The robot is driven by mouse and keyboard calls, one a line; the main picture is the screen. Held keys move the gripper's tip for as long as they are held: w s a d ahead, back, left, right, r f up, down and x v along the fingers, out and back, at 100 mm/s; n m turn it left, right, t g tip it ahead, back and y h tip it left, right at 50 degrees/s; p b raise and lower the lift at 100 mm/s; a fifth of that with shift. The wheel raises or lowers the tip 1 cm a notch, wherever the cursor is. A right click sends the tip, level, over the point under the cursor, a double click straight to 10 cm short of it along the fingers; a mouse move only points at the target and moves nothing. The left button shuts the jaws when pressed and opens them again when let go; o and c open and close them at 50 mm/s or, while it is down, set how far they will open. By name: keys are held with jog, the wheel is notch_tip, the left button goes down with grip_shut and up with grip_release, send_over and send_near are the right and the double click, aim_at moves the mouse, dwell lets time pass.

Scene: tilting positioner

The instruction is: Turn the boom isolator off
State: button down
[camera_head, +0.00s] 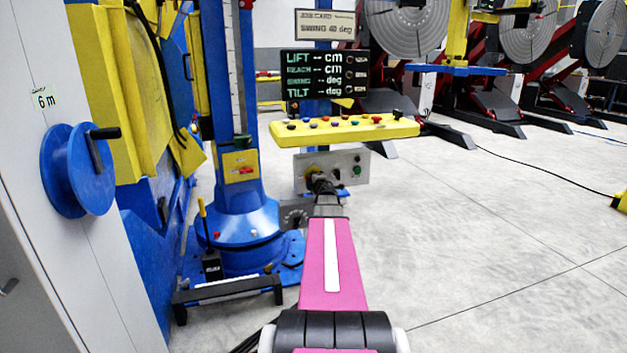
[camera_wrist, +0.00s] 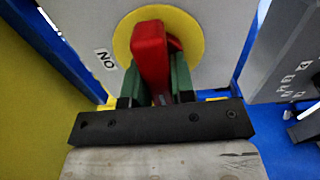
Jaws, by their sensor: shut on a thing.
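The isolator has a red handle (camera_wrist: 149,50) on a round yellow disc (camera_wrist: 187,27), set on a pale grey plate, in the wrist view. The handle runs roughly up and down in that picture, leaning slightly. An "ON" label (camera_wrist: 105,59) appears inverted to the left of the disc. My gripper (camera_wrist: 156,82) is shut on the red handle, with a dark green finger on each side. In the head view my gripper (camera_head: 318,182) reaches the left part of a grey panel (camera_head: 340,163) and hides most of the isolator.
A yellow button console (camera_head: 345,130) hangs just above the panel, under a display (camera_head: 325,76) reading LIFT, REACH, SWING, TILT. A blue column (camera_head: 232,215) with a yellow box (camera_head: 240,168) stands left. Open floor (camera_head: 480,230) lies right.

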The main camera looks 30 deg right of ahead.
jog(key=c, duration=1)
grip_release()
jog(key=shift+o, duration=0.2)
jog(key=shift+s, duration=0.1)
jog(key=v, duration=1)
jog(key=shift+s, duration=0.3)
jog(key=s+a+f+m+g, duration=0.1)
jog(key=a+f+m+g, duration=0.5)
jog(key=a, duration=0.4)
jog(key=s+a+f+m+g, duration=0.1)
jog(key=a+f+m+g, duration=0.2)
jog(key=a+f+m, duration=0.45)
jog(key=s+a+f+g+y, duration=0.1)
jog(key=s+a, duration=0.3)
jog(key=a, duration=0.4)
jog(key=s+a+f+m+g+y, duration=0.1)
jog(key=s+a+f+g+y, duration=0.1)
jog(key=a, duration=0.6)
jog(key=s+a+f+m+g+y, duration=0.1)
jog(key=s+a+f+g, duration=0.3)
jog(key=s+a+g, duration=0.1)
jog(key=s+a, duration=0.1)
jog(key=a, duration=0.1)
jog(key=shift+s+a, duration=0.3)
jog(key=shift+a, duration=0.1)
